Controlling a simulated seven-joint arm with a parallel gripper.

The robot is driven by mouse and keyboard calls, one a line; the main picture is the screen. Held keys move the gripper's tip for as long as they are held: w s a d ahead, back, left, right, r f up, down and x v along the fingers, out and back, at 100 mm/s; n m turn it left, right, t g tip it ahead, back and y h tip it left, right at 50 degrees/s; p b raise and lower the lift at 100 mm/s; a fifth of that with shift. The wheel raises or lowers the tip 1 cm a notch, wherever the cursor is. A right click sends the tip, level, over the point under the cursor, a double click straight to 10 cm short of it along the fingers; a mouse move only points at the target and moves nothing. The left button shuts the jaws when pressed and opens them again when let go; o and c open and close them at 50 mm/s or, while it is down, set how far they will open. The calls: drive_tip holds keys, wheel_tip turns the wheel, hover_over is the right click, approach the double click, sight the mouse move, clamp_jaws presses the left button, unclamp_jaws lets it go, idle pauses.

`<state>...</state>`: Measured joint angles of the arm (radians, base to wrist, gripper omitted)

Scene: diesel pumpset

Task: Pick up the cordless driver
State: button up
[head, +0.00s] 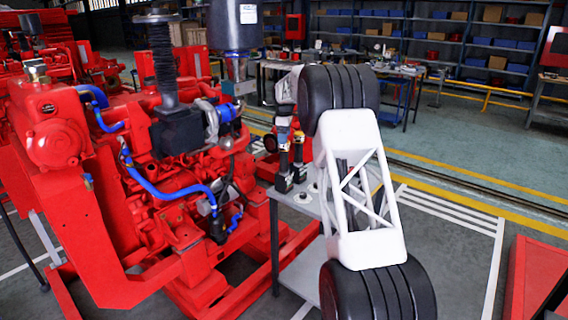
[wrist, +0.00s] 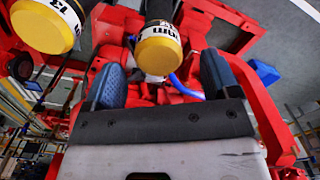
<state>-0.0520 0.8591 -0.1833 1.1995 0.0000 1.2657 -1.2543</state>
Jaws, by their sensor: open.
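Two upright tools with dark bodies and black bases, which look like cordless drivers, stand side by side on a small grey table in the head view: one on the left (head: 284,183) and one on the right (head: 299,171). In the wrist view, two yellow-ended cylinders with white size labels appear, one at the upper left (wrist: 47,27) and one near the middle (wrist: 159,52). My gripper (wrist: 163,82) is open, its blue-padded fingers on either side of the middle cylinder. In the head view my gripper (head: 284,120) is small, above the left tool.
A red diesel pumpset (head: 150,190) with blue hoses stands close to the left of the small table (head: 302,204). My white arm hides part of the table. A workbench (head: 405,72) and shelves stand behind. Open floor lies to the right.

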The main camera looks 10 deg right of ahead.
drive_tip(key=shift+w+f, duration=0.1)
drive_tip(key=shift+f, duration=2.4)
drive_tip(key=shift+c, duration=0.4)
drive_tip(key=c, duration=1.4)
drive_tip(key=shift+r, duration=0.1)
wheel_tip(320, 180, up, 18)
drive_tip(key=shift+f, duration=0.1)
